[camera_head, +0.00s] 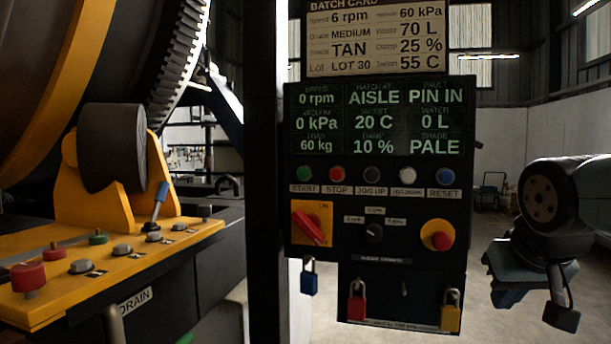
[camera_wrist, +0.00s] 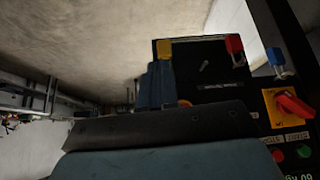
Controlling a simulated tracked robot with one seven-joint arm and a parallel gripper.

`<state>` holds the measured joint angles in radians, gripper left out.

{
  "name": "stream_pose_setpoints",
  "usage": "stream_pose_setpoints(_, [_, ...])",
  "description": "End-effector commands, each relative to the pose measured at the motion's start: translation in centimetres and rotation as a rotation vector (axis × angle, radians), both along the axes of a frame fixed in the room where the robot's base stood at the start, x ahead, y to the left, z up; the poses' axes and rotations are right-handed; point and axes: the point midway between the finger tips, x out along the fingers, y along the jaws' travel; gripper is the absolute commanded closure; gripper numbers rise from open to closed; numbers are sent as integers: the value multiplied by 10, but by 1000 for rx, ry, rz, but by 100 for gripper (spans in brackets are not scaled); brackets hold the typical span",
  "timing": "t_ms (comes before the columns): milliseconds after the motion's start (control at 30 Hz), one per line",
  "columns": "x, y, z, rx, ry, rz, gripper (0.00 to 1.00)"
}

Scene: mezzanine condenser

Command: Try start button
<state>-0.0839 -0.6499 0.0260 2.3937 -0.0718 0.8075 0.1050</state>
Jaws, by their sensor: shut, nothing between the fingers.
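The green START button (camera_head: 304,174) is at the left end of the button row on the dark control panel (camera_head: 290,225), above its START label. In the wrist view, which is upside down, a green button (camera_wrist: 303,152) shows at the lower right. The panel's display (camera_head: 380,120) reads 0 rpm, AISLE, PIN IN, 0 kPa, 20 C, 0 L, 60 kg, 10 % and PALE. My gripper (camera_head: 507,297) is shut and empty, to the right of the panel and apart from it. Its blue fingers (camera_wrist: 155,85) also show in the wrist view.
The row also has STOP (camera_head: 337,174), JOG UP (camera_head: 372,174), a white button (camera_head: 406,175) and RESET (camera_head: 446,176). Below are a red switch (camera_head: 308,228), an emergency stop (camera_head: 437,235) and blue, red and yellow padlocks. A yellow console (camera_head: 130,270) and post stand left.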

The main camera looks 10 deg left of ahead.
Motion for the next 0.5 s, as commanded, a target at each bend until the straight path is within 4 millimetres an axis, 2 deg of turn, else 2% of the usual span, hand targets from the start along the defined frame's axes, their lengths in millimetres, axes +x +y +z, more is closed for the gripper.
stream_pose_setpoints(33, [19, 17, 12, -3, -29, 24, 100])
stream_pose_setpoints(100, [44, 43, 31, 2, -82, 51, 100])
stream_pose_setpoints(200, [75, 85, 55, 22, -151, 94, 100])
stream_pose_setpoints(300, [101, 131, 77, 56, -215, 142, 100])
stream_pose_setpoints(500, [133, 232, 114, 157, -317, 249, 100])
